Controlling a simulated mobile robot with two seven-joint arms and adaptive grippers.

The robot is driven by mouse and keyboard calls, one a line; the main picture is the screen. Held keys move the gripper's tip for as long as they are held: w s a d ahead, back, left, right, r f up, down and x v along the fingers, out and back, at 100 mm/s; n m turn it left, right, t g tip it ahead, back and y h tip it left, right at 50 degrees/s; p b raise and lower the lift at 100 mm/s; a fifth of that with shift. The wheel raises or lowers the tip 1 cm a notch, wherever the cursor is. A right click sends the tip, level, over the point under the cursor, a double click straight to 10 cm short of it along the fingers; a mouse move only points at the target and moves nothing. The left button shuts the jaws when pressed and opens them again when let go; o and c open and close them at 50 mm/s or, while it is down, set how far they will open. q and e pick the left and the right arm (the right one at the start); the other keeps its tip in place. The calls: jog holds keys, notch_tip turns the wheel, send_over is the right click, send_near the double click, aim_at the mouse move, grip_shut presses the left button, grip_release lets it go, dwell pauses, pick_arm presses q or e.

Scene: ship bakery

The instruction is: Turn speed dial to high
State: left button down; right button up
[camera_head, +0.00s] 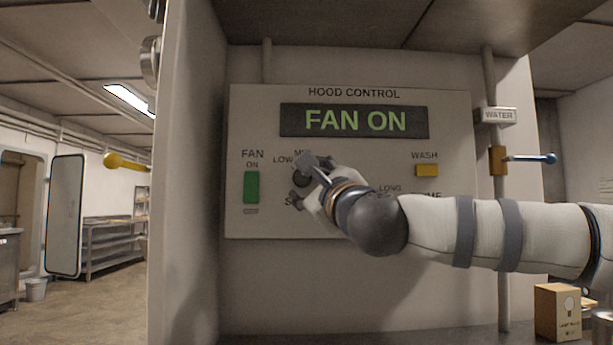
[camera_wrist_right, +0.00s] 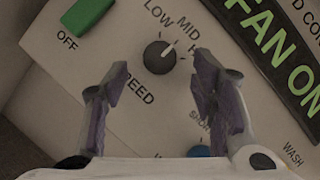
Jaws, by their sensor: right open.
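The speed dial (camera_wrist_right: 160,57) is a round black knob with a white pointer mark on the hood control panel. In the right wrist view its mark points roughly toward the MID label; the HIGH label is partly hidden by a finger. In the head view the dial (camera_head: 299,178) is partly covered by my right gripper (camera_head: 303,180). My right gripper (camera_wrist_right: 160,85) is open, its two fingers apart on either side of the dial, with nothing between them gripped. I cannot tell exactly how far the fingertips are from the panel. My left gripper is not in view.
The hood control panel (camera_head: 265,225) has a display (camera_head: 354,121) reading FAN ON, a green fan switch (camera_head: 251,187) and a yellow wash button (camera_head: 427,170). A blue knob (camera_wrist_right: 199,151) lies below the dial. A blue-handled water lever (camera_head: 530,158) is at right.

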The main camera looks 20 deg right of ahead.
aim_at(303, 177)
jog(key=shift+x, duration=1.15)
jog(key=shift+w+r, duration=0.1)
jog(key=shift+w, duration=0.15)
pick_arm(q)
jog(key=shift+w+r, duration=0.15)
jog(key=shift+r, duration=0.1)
pick_arm(e)
jog(key=shift+c, duration=0.4)
